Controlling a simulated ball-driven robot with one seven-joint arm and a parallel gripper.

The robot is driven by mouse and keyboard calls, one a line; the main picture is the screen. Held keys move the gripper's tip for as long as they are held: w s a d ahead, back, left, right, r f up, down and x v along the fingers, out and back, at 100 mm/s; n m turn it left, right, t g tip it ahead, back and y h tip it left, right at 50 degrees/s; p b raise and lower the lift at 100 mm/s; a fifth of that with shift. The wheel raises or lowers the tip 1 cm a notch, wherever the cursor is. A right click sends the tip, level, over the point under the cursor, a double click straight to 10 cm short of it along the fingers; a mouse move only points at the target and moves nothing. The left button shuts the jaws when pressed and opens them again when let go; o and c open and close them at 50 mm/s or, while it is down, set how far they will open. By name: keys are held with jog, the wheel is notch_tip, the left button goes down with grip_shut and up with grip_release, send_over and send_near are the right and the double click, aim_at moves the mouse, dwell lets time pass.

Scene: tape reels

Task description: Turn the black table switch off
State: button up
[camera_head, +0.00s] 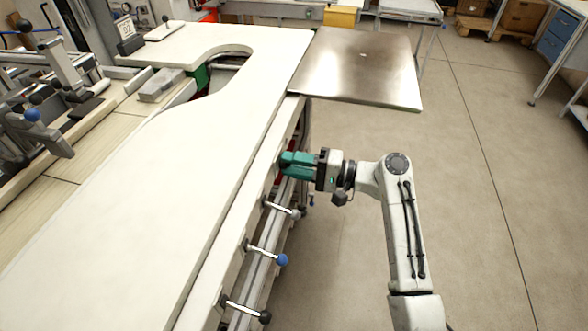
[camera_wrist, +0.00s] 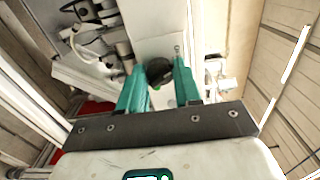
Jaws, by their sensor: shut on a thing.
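My gripper (camera_head: 288,164), with teal fingers, is at the right side of the long cream table (camera_head: 190,150), just below the tabletop edge. In the wrist view the fingers are shut on a dark round knob (camera_wrist: 158,71), which sits between their tips. This looks like the black table switch; its mount is mostly hidden. In the head view my fingers hide the knob. Its turned position cannot be told.
Along the same table side stand levers with a grey knob (camera_head: 296,214), a blue knob (camera_head: 282,259) and a black knob (camera_head: 265,317). A metal plate (camera_head: 362,68) extends from the table's far end. The floor (camera_head: 480,200) to the right is clear.

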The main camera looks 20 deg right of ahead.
jog(key=shift+f+n, duration=0.1)
jog(key=shift+n, duration=0.2)
dwell(0.4)
jog(key=o, duration=1)
jog(key=shift+o, duration=0.2)
jog(key=b+v, duration=0.1)
jog(key=v, duration=1)
